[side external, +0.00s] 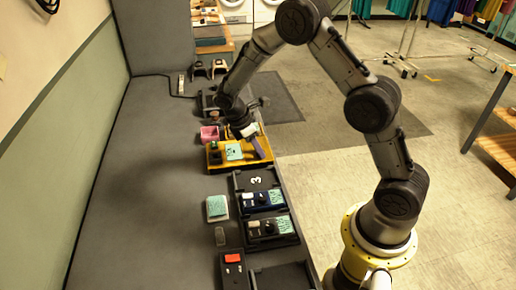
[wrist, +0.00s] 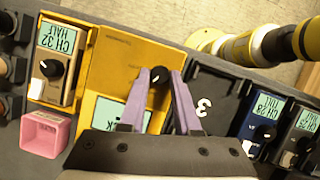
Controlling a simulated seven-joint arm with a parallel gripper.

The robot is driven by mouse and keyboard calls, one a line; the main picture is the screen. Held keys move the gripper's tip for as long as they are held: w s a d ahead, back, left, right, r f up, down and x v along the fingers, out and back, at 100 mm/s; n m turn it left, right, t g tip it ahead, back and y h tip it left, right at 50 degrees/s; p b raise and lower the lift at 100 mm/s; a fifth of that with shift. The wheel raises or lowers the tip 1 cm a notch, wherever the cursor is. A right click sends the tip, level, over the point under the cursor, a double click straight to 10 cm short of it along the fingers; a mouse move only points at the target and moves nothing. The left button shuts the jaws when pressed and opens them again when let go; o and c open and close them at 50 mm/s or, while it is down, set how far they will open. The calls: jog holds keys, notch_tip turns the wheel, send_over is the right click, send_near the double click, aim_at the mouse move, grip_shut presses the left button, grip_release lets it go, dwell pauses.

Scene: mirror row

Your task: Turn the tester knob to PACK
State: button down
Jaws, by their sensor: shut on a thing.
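The tester is a yellow console (wrist: 113,62) with a black knob (wrist: 159,76) and a teal screen (wrist: 112,112). In the wrist view my gripper (wrist: 160,82) has its two purple fingers closed on the sides of the knob. The left finger covers part of the screen; the visible letters seem to end in "CK", and the rest is hidden. In the side view the tester (side external: 216,164) sits on the bench below my gripper (side external: 258,147), which hides the knob there. The knob's pointer is hard to read.
The left of the bench (side external: 140,200) is clear.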

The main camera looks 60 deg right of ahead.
jog(key=shift+w+m+g, duration=0.1)
jog(key=shift+m+g, duration=0.3)
jog(key=shift+m, duration=0.8)
jog(key=shift+y, duration=0.3)
jog(key=shift+r, duration=0.1)
jog(key=c, duration=0.6)
grip_release()
jog(key=v, duration=1.3)
jog(key=shift+w+r, duration=0.15)
jog(key=shift+r, duration=0.2)
